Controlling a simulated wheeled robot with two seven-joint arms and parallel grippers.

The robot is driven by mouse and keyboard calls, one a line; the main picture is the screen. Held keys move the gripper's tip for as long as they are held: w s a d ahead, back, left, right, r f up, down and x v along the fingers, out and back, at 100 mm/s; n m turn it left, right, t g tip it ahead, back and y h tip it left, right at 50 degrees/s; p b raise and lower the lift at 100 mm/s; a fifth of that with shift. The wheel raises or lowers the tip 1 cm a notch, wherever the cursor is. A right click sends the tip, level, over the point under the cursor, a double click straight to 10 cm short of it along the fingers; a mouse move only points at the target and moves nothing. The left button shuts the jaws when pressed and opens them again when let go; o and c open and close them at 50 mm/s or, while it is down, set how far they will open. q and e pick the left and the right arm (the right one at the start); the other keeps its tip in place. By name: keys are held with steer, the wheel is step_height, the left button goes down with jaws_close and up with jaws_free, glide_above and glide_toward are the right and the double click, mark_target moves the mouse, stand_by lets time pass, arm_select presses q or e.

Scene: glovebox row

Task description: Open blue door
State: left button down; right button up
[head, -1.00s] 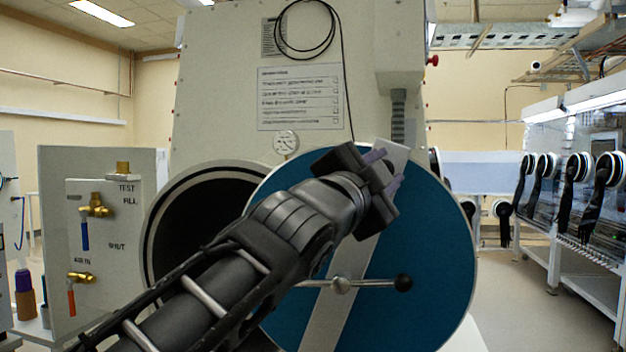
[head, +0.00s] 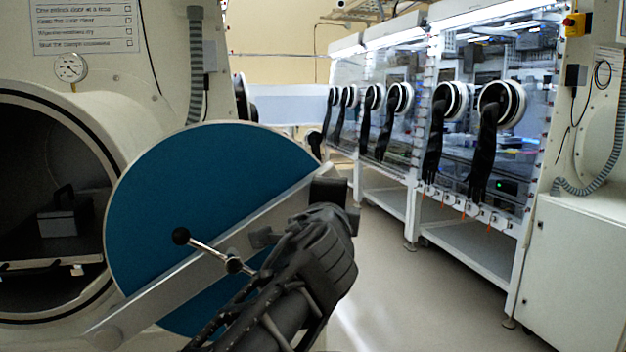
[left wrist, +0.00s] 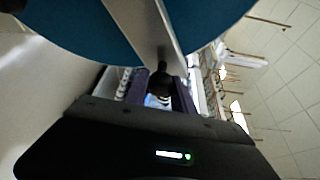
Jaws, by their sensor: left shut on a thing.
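The round blue door (head: 200,185) stands swung aside from the round port (head: 75,150), whose dark inside is exposed. A grey bar (head: 150,305) crosses the door, with a thin rod handle ending in a black knob (head: 181,236). My left gripper (head: 335,190) is at the upper right end of the bar; its fingertips are hidden in the head view. In the left wrist view, my purple fingers (left wrist: 160,85) are shut around a black knob-like grip (left wrist: 161,82) by the grey bar (left wrist: 145,25), with the blue door behind. My right gripper is not in view.
Inside the port, a dark box with a handle (head: 65,213) stands on a tray. A row of gloveboxes with black gloves (head: 487,140) lines the right. A white cabinet (head: 570,270) stands at the front right. The floor (head: 430,310) between is clear.

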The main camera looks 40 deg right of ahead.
arm_select(q)
steer(key=shift+f, duration=0.25)
steer(key=c, duration=1.1)
jaws_free()
steer(key=shift+o, duration=0.2)
steer(key=shift+s+a+b, duration=0.3)
steer(key=shift+s+b, duration=0.1)
steer(key=b+v, duration=0.2)
steer(key=v, duration=0.4)
steer(key=shift+s+a+b, duration=0.25)
steer(key=shift+b, duration=0.05)
